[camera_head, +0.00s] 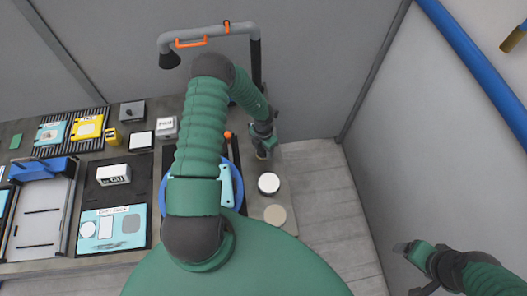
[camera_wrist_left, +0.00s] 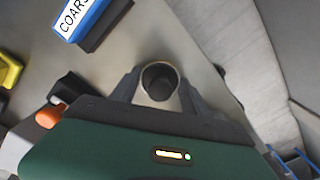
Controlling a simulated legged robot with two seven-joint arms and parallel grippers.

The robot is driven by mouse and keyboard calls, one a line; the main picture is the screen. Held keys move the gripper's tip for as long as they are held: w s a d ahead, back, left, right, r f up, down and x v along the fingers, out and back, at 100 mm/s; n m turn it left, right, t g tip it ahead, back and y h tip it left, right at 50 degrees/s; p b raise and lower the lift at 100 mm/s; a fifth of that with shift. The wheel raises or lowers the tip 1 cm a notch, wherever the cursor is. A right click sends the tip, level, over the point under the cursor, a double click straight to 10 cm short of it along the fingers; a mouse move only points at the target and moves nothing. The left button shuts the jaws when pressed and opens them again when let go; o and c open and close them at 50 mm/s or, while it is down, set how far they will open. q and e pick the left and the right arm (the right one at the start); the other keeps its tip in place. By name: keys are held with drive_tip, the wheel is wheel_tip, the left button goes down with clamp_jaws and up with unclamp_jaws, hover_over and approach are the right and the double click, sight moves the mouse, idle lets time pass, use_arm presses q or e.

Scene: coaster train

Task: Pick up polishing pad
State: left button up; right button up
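No label marks out the polishing pad. A white-topped round piece with a dark side (camera_head: 268,184) and a flat beige disc (camera_head: 275,215) lie on the grey board right of my left arm; either may be it. My left gripper (camera_head: 263,152) is just above the white-topped piece in the picture. In the left wrist view, its fingers (camera_wrist_left: 160,92) stand either side of a small dark round piece with a brownish rim (camera_wrist_left: 160,79). I cannot tell whether they grip it. My right gripper (camera_head: 412,268) is at the lower right, fingers apart, away from the bench.
A blue block with lettering (camera_wrist_left: 82,17) lies near the left gripper. A blue round plate (camera_head: 238,180) is partly hidden under my left arm. Yellow and light-blue boxes (camera_head: 88,127), a tray (camera_head: 40,215) and a light-blue mat (camera_head: 112,230) fill the left bench. A lamp-like arm (camera_head: 205,33) stands behind.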

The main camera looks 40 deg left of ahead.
use_arm(q)
drive_tip(key=c, duration=0.5)
drive_tip(key=shift+c, duration=1.2)
drive_tip(key=shift+w+r, duration=0.1)
drive_tip(key=shift+r, duration=0.05)
wheel_tip(320, 180, up, 10)
drive_tip(key=shift+f+b, duration=0.1)
drive_tip(key=shift+b, duration=0.75)
drive_tip(key=o, duration=0.9)
drive_tip(key=shift+c, duration=0.2)
drive_tip(key=c, duration=0.5)
